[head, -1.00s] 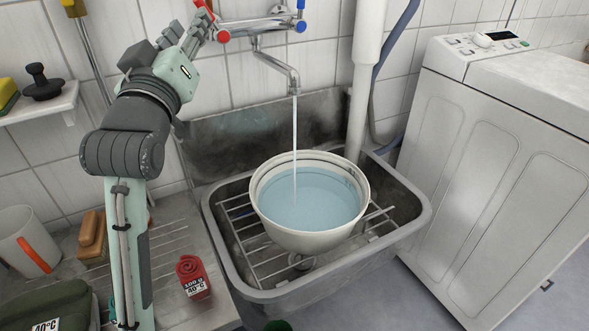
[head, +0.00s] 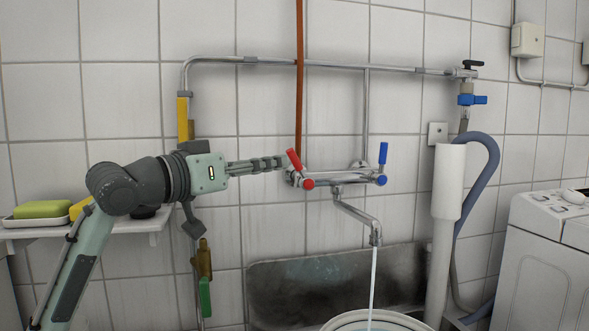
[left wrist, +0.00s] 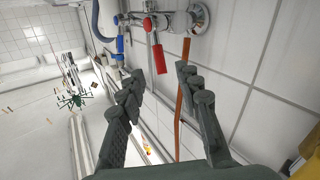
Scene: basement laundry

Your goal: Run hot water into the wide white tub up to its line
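The wide white tub (head: 345,322) shows only as a rim at the bottom of the head view; its water level and line are out of view. A stream of water (head: 373,280) runs from the tap spout (head: 357,217) down towards it. The tap's red lever (head: 293,158) leans up and left, and its blue lever (head: 383,153) stands upright. My left gripper (head: 284,163) is at the red lever. In the left wrist view, its fingers (left wrist: 160,75) are apart, with the red lever (left wrist: 158,58) near the gap between their tips. My right gripper is not in view.
A white standpipe (head: 447,185) with a grey hose stands right of the tap. A white washing machine (head: 545,255) is at the far right. Pipes run along the tiled wall.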

